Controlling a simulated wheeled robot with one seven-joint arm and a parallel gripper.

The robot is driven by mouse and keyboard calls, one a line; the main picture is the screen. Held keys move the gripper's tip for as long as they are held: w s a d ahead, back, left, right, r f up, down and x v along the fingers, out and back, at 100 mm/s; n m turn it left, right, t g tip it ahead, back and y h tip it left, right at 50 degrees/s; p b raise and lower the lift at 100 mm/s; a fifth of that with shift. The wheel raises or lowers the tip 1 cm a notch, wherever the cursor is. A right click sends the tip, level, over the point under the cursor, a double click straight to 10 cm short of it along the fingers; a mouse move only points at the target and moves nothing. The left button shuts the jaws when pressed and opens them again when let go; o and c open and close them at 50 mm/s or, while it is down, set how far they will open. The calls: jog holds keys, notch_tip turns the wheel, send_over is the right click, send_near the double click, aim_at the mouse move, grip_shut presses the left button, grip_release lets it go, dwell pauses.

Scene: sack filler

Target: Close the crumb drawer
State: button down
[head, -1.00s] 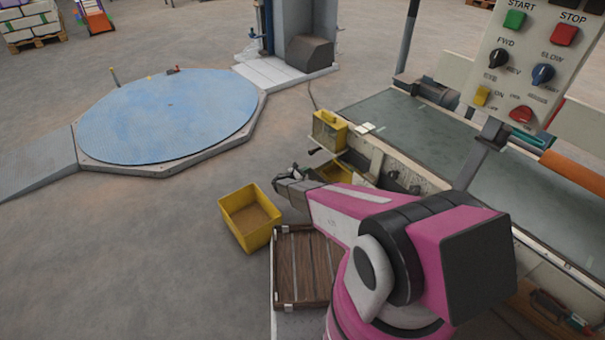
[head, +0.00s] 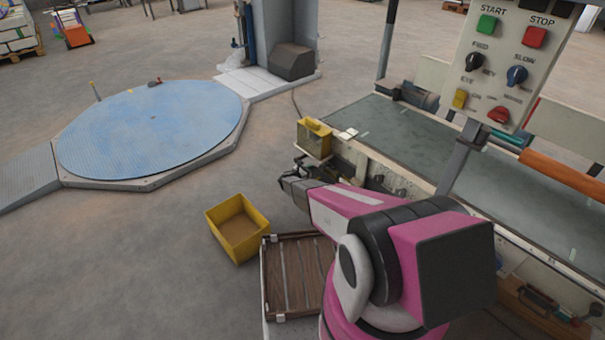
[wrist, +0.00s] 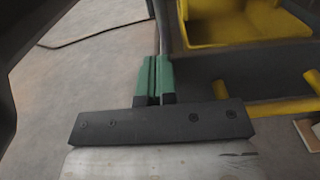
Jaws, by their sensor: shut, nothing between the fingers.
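My gripper (wrist: 155,75) is shut and empty; its two green fingers lie together in the wrist view. In the head view my gripper is partly seen beside the machine's near left corner, below a yellow bin (head: 314,140). In the wrist view a dark grey front (wrist: 255,75) with a yellow bar handle (wrist: 282,107) lies just right of the fingers; it looks like the crumb drawer. A yellow bin (wrist: 235,22) is above it. In the head view my arm hides most of this spot, so I cannot tell how far the drawer stands out.
An open yellow box (head: 238,227) stands on the floor left of my arm, beside a slatted wooden tray (head: 292,277). The conveyor (head: 410,135) and control panel (head: 510,65) are on the right. Floor is clear towards the blue turntable (head: 150,130).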

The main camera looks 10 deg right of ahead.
jog(key=shift+w+d, duration=0.25)
jog(key=v, duration=1.5)
jog(key=s+d+r+m+g+y, duration=0.3)
jog(key=s+d+r+m+g, duration=0.3)
jog(key=s+r, duration=0.35)
jog(key=s+d+r+m+g+y, duration=0.25)
jog(key=s+d+r+m, duration=0.35)
jog(key=s+r+m, duration=0.3)
jog(key=s+a+r+m+g+y, duration=0.1)
jog(key=s+a+r+m+y, duration=0.2)
jog(key=s+r+m+y, duration=0.6)
jog(key=s+r, duration=0.7)
jog(key=shift+m, duration=0.4)
